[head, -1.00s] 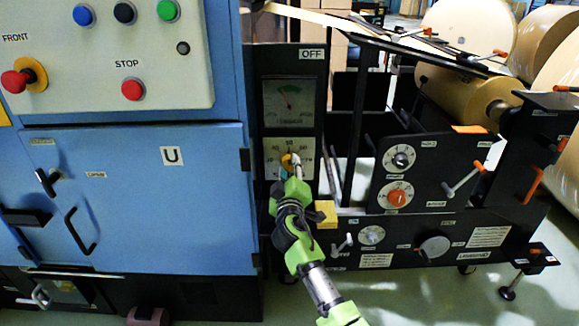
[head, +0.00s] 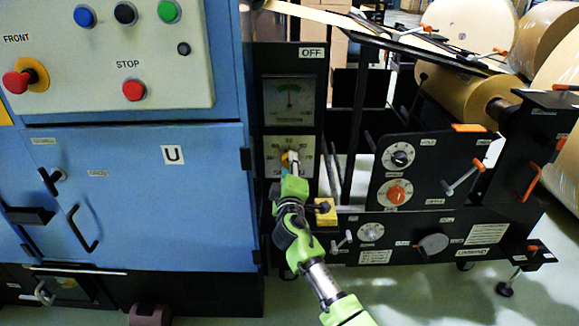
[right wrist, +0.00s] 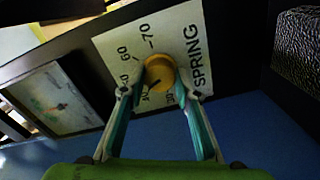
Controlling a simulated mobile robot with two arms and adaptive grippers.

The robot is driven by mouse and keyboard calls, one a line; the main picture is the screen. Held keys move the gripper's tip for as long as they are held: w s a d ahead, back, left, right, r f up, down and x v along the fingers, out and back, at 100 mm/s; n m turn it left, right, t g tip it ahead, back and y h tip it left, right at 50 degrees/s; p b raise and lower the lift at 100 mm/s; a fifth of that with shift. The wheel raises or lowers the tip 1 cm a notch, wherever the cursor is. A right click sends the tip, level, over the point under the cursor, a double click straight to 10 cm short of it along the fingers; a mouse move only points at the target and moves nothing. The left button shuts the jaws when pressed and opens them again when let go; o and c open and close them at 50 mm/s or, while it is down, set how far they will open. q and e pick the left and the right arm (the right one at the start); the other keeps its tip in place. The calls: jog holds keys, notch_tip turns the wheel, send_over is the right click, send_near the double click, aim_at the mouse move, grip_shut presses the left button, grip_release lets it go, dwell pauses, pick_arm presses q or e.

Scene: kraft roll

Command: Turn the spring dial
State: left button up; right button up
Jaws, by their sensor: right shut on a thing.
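The spring dial is a round yellow knob (right wrist: 158,74) on a white plate (right wrist: 112,50) marked SPRING with a number scale. A dark pointer mark shows on the knob's face. In the head view the dial (head: 285,160) is partly hidden by my right gripper (head: 291,162). In the right wrist view my right gripper (right wrist: 159,93) has its two fingers on either side of the knob, shut on it. My left gripper is not in view.
A gauge (head: 289,98) sits above the dial, its needle about upright. A blue cabinet (head: 140,220) stands close on the left. A yellow block (head: 326,212) is just right of my right wrist. A panel with several knobs (head: 425,170) stands on the right.

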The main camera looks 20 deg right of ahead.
jog(key=o, duration=1.1)
jog(key=v, duration=1.2)
